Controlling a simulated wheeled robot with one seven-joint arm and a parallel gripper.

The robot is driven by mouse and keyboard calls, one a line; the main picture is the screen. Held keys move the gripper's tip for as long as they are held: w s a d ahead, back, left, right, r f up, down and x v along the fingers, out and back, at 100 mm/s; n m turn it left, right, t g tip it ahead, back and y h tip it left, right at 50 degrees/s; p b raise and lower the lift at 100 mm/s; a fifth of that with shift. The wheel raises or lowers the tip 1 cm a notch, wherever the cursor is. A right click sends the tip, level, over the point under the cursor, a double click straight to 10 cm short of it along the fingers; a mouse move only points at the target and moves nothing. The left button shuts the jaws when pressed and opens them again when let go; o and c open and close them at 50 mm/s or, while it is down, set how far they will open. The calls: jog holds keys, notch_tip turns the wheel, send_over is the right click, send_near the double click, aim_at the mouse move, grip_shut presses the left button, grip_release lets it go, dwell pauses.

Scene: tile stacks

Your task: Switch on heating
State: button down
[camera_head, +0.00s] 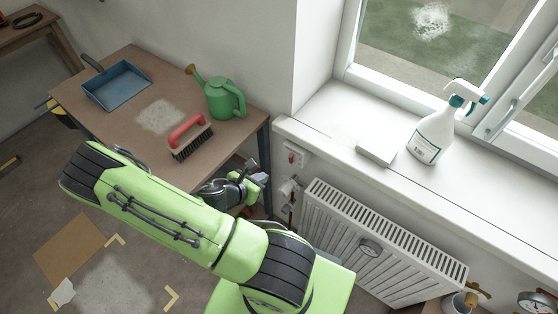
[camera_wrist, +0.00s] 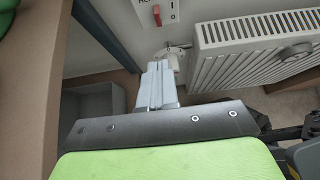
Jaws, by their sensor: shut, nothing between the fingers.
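A white switch plate with a small red lever (camera_head: 291,158) is on the wall under the window sill. In the wrist view the red lever (camera_wrist: 157,15) is at the top edge, beside the marks I and O; a label above is cut off. I cannot tell which mark it is set to. The white radiator (camera_head: 375,240) stands right of it, and also shows in the wrist view (camera_wrist: 255,45). A white valve (camera_wrist: 174,54) is at its left end. My gripper (camera_head: 262,181) is shut and empty, left of the valve and below the switch; its fingers (camera_wrist: 157,68) point towards the wall.
A workbench (camera_head: 125,135) at left holds a blue dustpan (camera_head: 116,86), a red brush (camera_head: 188,136) and a green watering can (camera_head: 225,98); its leg is close to my gripper. The sill (camera_head: 345,118) carries a spray bottle (camera_head: 431,135) and a white block (camera_head: 376,153).

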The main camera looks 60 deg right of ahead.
jog(key=b, duration=0.5)
send_near(290, 159)
notch_tip(290, 159, down, 4)
jog(key=d, duration=0.4)
jog(key=shift+s, duration=0.2)
jog(key=shift+d+r, duration=0.1)
jog(key=shift+d, duration=0.25)
jog(key=shift+r+p, duration=0.1)
jog(key=shift+p, duration=0.2)
